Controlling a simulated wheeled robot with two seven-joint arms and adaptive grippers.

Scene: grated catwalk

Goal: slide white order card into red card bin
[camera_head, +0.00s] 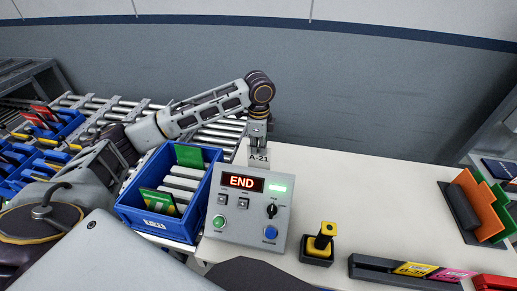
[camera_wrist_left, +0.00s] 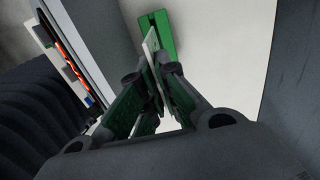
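The white order card (camera_head: 258,158), marked A-21, is upright below my left gripper (camera_head: 258,138), behind the control box. In the left wrist view the fingers (camera_wrist_left: 158,88) are closed on the card (camera_wrist_left: 151,43), which shows as a thin white strip. A green slotted block (camera_wrist_left: 158,30) lies on the table by the card's far end; I cannot tell whether the card still touches it. A red item (camera_head: 496,283), possibly the red card bin, is cut off at the lower right corner. My right gripper is not in view.
The control box (camera_head: 247,207) showing END stands in front of the card. A blue crate (camera_head: 158,226) is at its left. The middle back table is clear.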

